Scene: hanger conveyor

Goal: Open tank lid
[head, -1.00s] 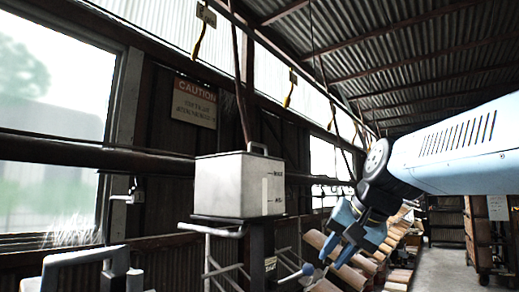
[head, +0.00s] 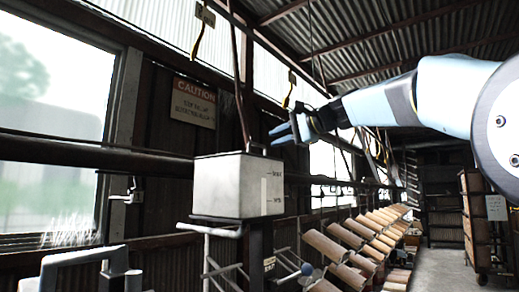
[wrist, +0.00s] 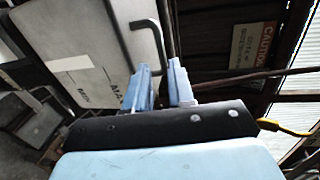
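The tank (head: 222,190) is a pale grey box with level marks on its side, standing on a dark post. Its lid looks closed. A dark bent lid handle (head: 256,149) rises at the right of its top. In the wrist view the tank (wrist: 70,28) fills the upper left and the handle (wrist: 158,34) lies just beyond my fingertips. My gripper (head: 280,132) is above and slightly right of the handle, pointing left. In the wrist view my gripper (wrist: 160,72) shows its two blue fingers apart with nothing held. I cannot tell whether a finger touches the handle.
A caution sign (head: 193,103) hangs on the wall behind. A dark horizontal pipe (head: 90,152) runs along the wall. A yellow hook (head: 289,92) hangs above. The aisle (head: 440,265) at far right is clear.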

